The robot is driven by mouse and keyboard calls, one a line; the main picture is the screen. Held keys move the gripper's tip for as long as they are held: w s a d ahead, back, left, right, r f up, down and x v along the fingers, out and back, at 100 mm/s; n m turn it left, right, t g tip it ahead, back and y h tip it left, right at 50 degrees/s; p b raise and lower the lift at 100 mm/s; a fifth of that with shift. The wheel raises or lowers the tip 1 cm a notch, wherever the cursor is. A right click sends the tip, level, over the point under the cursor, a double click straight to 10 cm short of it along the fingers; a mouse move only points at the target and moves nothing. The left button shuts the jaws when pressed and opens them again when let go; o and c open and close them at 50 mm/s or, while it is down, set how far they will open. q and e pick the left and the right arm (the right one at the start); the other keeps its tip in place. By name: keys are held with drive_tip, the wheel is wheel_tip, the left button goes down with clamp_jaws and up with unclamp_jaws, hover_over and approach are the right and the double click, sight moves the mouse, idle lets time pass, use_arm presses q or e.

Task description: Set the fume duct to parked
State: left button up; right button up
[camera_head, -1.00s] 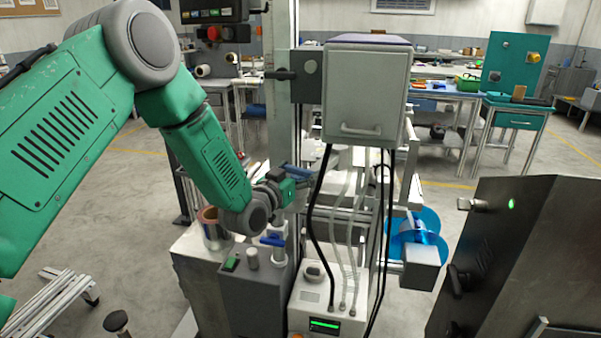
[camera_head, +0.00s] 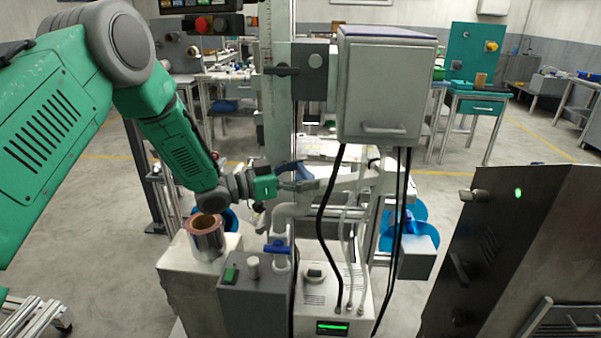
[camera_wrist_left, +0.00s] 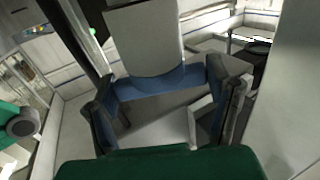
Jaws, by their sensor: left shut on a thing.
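The pale grey pipe, likely the fume duct (camera_head: 284,212), rises above a blue valve handle (camera_head: 277,249), bends at an elbow and runs right behind the hanging cables. My left gripper (camera_head: 290,183) is beside the upright column, above the elbow. In the left wrist view, a blue bar-like handle (camera_wrist_left: 160,83) spans between the fingers of the left gripper (camera_wrist_left: 165,105), which are shut on it. A pale grey piece adjoins the handle. The exact finger contact and how the handle joins the duct are unclear. My right gripper is not in view.
A grey cabinet (camera_head: 379,88) hangs right of the column, with black cables below. A control box (camera_head: 256,292) is in front. A dark cabinet (camera_head: 500,255) stands at right.

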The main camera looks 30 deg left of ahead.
use_arm(q)
drive_tip(key=shift+w+d+r+m+g+h, duration=0.15)
drive_tip(key=shift+m+g+h, duration=0.75)
drive_tip(key=shift+m, duration=0.1)
drive_tip(key=m+g+h, duration=0.1)
drive_tip(key=m+g+b, duration=0.1)
drive_tip(key=g, duration=0.1)
drive_tip(key=shift+a+h, duration=0.25)
drive_tip(key=shift+h, duration=0.15)
drive_tip(key=shift+d+m+g+h, duration=0.1)
drive_tip(key=shift+m+g+h, duration=0.3)
drive_tip(key=shift+m+g, duration=0.3)
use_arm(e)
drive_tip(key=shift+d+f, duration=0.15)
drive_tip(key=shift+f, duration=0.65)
use_arm(q)
drive_tip(key=shift+r+g, duration=0.1)
drive_tip(key=shift+g, duration=0.3)
drive_tip(key=o, duration=1.7)
drive_tip(key=shift+w, duration=0.1)
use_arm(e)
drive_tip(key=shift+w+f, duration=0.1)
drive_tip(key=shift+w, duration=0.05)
use_arm(q)
drive_tip(key=shift+f, duration=0.2)
